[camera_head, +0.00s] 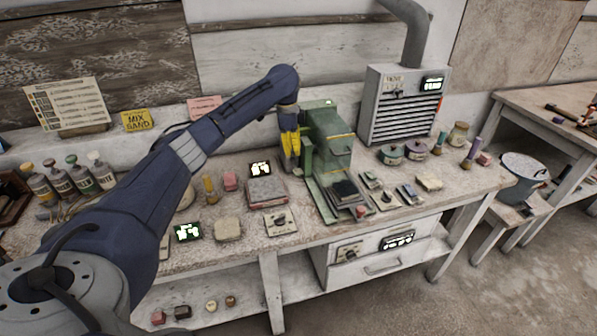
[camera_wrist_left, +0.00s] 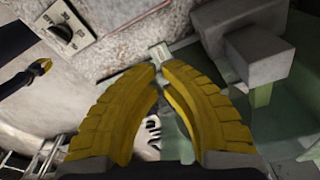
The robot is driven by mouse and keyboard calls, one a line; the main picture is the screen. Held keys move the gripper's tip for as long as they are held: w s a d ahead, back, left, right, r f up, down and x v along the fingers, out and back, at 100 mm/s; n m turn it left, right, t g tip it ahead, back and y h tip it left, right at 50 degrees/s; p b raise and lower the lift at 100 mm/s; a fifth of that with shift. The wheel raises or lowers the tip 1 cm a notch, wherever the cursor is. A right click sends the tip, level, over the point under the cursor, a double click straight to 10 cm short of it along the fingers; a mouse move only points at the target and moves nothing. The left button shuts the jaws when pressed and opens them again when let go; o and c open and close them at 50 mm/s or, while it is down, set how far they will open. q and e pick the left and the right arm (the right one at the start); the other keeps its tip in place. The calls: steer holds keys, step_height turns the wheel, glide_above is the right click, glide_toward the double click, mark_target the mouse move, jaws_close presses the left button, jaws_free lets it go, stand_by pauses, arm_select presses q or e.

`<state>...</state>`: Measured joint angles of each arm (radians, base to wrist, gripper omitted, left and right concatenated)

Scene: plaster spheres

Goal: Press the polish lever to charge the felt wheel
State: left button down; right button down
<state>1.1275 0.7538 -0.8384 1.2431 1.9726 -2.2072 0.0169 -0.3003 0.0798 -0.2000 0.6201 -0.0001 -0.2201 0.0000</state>
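My left gripper (camera_head: 291,150) is at the left side of the green machine (camera_head: 328,152) on the bench, fingers pointing down. In the left wrist view its two yellow fingers (camera_wrist_left: 159,66) curve in, with tips close together and a narrow gap between them. A small pale tab (camera_wrist_left: 159,52) shows just past the tips; I cannot tell whether it is the polish lever or whether they touch it. No felt wheel can be made out. A dark part with a yellow tip (camera_wrist_left: 38,67) at the left edge looks like my right gripper; its state is unclear.
Grey blocks (camera_wrist_left: 258,52) on a green post stand close right of the fingers in the wrist view. A dial plate (camera_head: 281,221) lies near the bench front. A grey vented box (camera_head: 402,105) stands behind. Small blocks and jars crowd the bench.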

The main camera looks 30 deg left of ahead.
mark_target(295, 171)
arm_select(q)
steer(key=shift+w+d+f, duration=0.1)
steer(key=shift+d+f, duration=0.05)
steer(key=shift+f, duration=1.6)
steer(key=shift+w+d+f, duration=0.1)
steer(key=shift+d+f, duration=0.05)
steer(key=shift+f, duration=1.6)
steer(key=shift+f, duration=0.1)
steer(key=shift+s+f, duration=0.1)
steer(key=shift+f, duration=1.3)
steer(key=shift+s+a+r, duration=0.3)
steer(key=shift+s+a, duration=0.05)
steer(key=shift+a, duration=0.35)
steer(key=shift+s+a+r, duration=0.25)
steer(key=shift+s+a, duration=0.1)
steer(key=shift+a, duration=0.3)
step_height(295, 171, up, 12)
steer(key=a, duration=0.1)
steer(key=shift+s, duration=0.25)
